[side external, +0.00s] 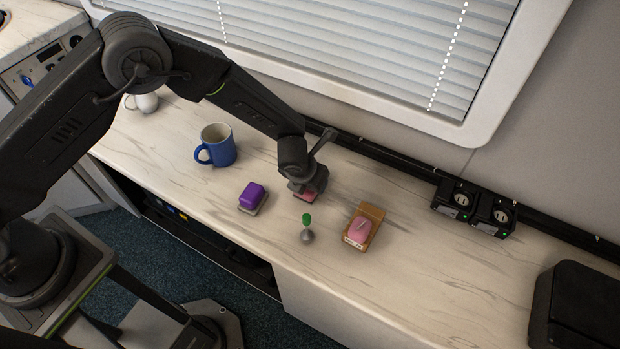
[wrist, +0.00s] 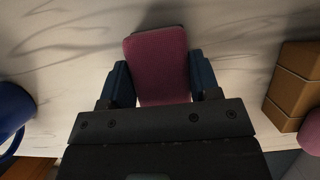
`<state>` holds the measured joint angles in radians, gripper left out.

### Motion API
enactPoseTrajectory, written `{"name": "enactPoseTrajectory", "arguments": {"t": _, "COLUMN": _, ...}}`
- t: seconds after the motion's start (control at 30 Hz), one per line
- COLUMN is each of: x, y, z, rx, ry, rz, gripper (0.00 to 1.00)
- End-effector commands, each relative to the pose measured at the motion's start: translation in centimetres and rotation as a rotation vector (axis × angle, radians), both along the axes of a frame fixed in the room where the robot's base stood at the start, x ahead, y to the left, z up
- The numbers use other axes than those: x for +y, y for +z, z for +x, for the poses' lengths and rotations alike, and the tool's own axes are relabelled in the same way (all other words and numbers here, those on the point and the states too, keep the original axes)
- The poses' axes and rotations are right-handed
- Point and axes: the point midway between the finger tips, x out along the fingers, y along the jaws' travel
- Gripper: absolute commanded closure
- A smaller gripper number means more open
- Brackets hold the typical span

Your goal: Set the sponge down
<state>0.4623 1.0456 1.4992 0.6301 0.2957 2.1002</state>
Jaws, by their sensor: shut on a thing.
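My gripper (side external: 307,187) is shut on a pink sponge (wrist: 158,62), with one finger on each side of it in the wrist view. In the side view only a pink edge of the sponge (side external: 304,196) shows below my gripper, low over the pale counter (side external: 430,275). I cannot tell whether the sponge touches the counter.
A purple block (side external: 252,194) on a grey dish and a blue mug (side external: 217,146) stand to the left. A small green-topped object (side external: 307,235) stands in front.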

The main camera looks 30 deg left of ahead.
Motion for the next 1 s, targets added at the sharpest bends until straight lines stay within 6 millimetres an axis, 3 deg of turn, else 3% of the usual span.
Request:
{"name": "enactPoseTrajectory", "arguments": {"t": 0.37, "x": -0.02, "y": -0.36, "z": 0.04, "rx": -0.001, "ry": -0.001, "rz": -0.001, "gripper": 0.66}}
{"name": "enactPoseTrajectory", "arguments": {"t": 0.4, "x": -0.02, "y": -0.34, "z": 0.05, "rx": -0.002, "ry": -0.001, "rz": -0.001, "gripper": 0.41}}
{"name": "enactPoseTrajectory", "arguments": {"t": 0.63, "x": -0.01, "y": -0.31, "z": 0.04, "rx": -0.002, "ry": -0.001, "rz": -0.001, "gripper": 0.19}}
{"name": "enactPoseTrajectory", "arguments": {"t": 1.0, "x": -0.04, "y": 0.53, "z": -0.11, "rx": -0.002, "ry": -0.001, "rz": -0.002, "gripper": 0.18}}
